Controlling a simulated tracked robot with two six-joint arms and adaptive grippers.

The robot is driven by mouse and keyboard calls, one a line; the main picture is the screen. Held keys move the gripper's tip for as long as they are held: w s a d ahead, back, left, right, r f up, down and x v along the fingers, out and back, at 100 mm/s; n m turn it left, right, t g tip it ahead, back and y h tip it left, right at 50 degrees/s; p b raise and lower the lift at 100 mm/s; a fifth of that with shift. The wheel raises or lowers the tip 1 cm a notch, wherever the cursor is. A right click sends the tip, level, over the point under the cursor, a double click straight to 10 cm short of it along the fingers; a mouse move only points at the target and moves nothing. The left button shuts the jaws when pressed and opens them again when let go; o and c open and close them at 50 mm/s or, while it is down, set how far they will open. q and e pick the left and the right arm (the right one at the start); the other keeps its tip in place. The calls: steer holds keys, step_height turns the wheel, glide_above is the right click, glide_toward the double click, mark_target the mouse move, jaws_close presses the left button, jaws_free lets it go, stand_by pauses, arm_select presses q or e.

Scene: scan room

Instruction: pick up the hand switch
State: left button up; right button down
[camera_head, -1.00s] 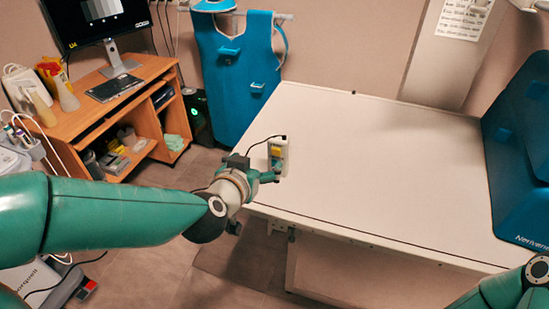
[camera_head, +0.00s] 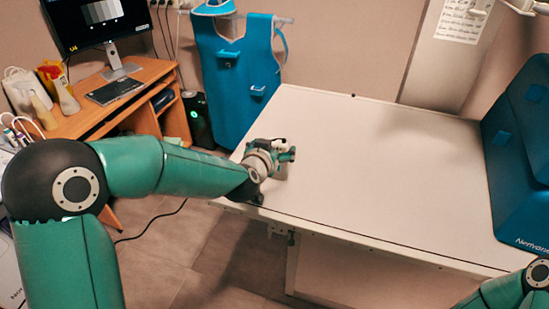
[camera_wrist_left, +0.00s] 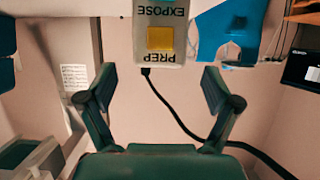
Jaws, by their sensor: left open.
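The hand switch is a pale handset with a yellow PREP button, an EXPOSE label and a dark cord. In the left wrist view the hand switch (camera_wrist_left: 146,50) is at the top centre, in line with the gap between the fingers. My left gripper (camera_head: 287,155) is open, over the left part of the white table (camera_head: 380,175). Its spread fingers also show in the left wrist view (camera_wrist_left: 158,82), with nothing between their tips. In the head view the gripper hides most of the switch. My right gripper is out of view; only part of that arm shows.
A blue apron (camera_head: 235,80) hangs behind the table's left end. A wooden desk (camera_head: 125,105) with a monitor (camera_head: 98,22) stands at the left. A blue panel (camera_head: 522,150) stands at the table's right end. The middle of the table is clear.

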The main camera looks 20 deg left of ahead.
mark_target(276, 145)
arm_select(q)
steer(key=x, duration=0.3)
steer(key=shift+w+f, duration=0.1)
steer(key=shift+w, duration=0.05)
jaws_close()
stand_by(0.4)
